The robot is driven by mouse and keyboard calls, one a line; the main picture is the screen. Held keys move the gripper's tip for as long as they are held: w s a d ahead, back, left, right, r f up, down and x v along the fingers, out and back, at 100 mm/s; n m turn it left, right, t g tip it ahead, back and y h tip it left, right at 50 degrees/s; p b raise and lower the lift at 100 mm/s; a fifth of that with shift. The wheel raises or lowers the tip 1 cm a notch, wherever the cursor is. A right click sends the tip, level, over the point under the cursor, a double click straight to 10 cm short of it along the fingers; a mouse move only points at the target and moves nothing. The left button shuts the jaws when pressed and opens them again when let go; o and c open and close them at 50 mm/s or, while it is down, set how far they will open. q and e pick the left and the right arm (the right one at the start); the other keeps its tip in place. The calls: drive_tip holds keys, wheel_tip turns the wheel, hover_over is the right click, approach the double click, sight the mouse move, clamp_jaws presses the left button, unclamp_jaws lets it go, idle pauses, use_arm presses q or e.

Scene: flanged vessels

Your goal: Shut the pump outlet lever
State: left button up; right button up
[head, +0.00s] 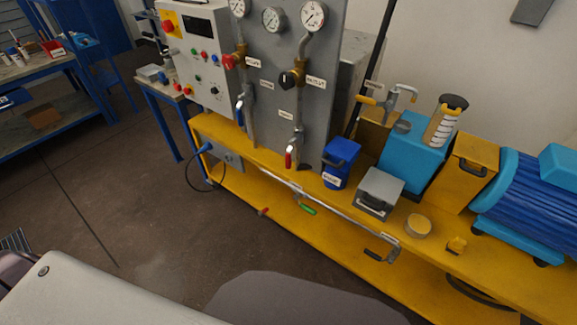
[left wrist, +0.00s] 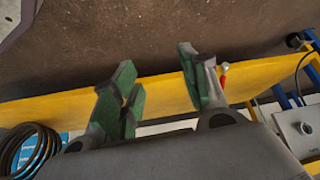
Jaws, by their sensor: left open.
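In the head view a grey panel carries two vertical pipes with gauges on top. The left pipe has a red valve knob (head: 229,62) and a blue-handled lever (head: 240,110), also hanging down. The labels are too small to read surely, so I cannot tell which lever is the pump outlet's. My left gripper (left wrist: 160,72) shows only in the left wrist view, its green-padded fingers apart and empty. My right gripper is in neither view.
The panel stands on a yellow bench (head: 264,155) with a metal rail along its front. A blue can (head: 340,164), a grey box (head: 380,190) and a blue motor (head: 535,208) stand to the right. A control box (head: 198,50) stands left. Floor in front is clear.

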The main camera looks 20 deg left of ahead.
use_arm(q)
drive_tip(key=w+r+t+b, duration=0.35)
drive_tip(key=w+r, duration=0.35)
drive_tip(key=w, duration=0.3)
drive_tip(key=w+r+t+b, duration=0.2)
drive_tip(key=w+r+b, duration=0.3)
drive_tip(key=w+r, duration=0.3)
drive_tip(key=w+r+t+h+b, duration=0.1)
drive_tip(key=w+r+b, duration=0.3)
drive_tip(key=r, duration=0.7)
drive_tip(key=w+r+t+b, duration=0.3)
drive_tip(key=r+t+b, duration=0.1)
drive_tip(key=r, duration=0.7)
drive_tip(key=shift+w+d+r+t+h, duration=0.15)
drive_tip(key=shift+w+d+t+h, duration=0.2)
drive_tip(key=shift+w+d+h, duration=0.05)
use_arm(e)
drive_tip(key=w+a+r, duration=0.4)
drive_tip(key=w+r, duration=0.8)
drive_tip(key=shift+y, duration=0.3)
use_arm(q)
drive_tip(key=shift+w, duration=0.1)
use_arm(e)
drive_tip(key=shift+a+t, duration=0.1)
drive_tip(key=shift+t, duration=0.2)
